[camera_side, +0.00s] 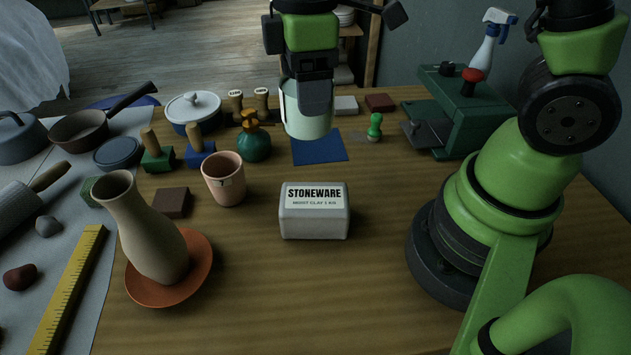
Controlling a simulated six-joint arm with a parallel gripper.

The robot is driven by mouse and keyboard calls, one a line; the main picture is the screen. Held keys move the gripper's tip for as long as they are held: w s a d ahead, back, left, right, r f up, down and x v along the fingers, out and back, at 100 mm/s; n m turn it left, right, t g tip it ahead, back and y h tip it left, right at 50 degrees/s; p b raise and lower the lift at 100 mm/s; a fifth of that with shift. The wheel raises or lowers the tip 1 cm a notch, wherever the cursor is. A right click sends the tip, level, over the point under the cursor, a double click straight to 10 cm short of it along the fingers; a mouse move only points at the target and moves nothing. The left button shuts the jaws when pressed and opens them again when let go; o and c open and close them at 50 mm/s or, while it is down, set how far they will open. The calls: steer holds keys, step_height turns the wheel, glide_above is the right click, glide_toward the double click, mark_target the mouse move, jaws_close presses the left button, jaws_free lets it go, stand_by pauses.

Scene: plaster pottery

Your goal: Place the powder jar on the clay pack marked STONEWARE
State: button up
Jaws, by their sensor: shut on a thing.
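The powder jar (306,124) is pale whitish-green and hangs upright in my gripper (316,98). My gripper is shut on it, and the dark fingers cover part of its right side. The jar is held above the table, in front of the blue mat in the picture. The clay pack marked STONEWARE (314,222) is a light grey block lying on the wooden table, nearer the camera than the jar appears. Its top is bare. The jar and the pack are apart.
A pink cup (224,180) stands left of the pack. A beige vase (142,235) stands on an orange saucer (203,262). A blue mat (320,151), a green stamp (375,127) and a green press (468,115) are behind. The table in front of the pack is clear.

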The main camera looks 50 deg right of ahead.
steer(key=s+a+r, duration=0.2)
steer(key=s+a, duration=0.2)
glide_above(314, 197)
steer(key=shift+n, duration=0.4)
steer(key=shift+f, duration=4.95)
steer(key=shift+f, duration=0.15)
steer(key=o, duration=1.2)
steer(key=shift+c, duration=0.2)
step_height(314, 197, up, 11)
steer(key=s+d+r+m+t+y, duration=0.2)
steer(key=s+d+r+m+t, duration=0.3)
steer(key=m, duration=1)
steer(key=s+r+t, duration=0.2)
steer(key=s+r, duration=0.1)
steer(key=shift+d+r, duration=0.25)
steer(key=shift+r, duration=0.1)
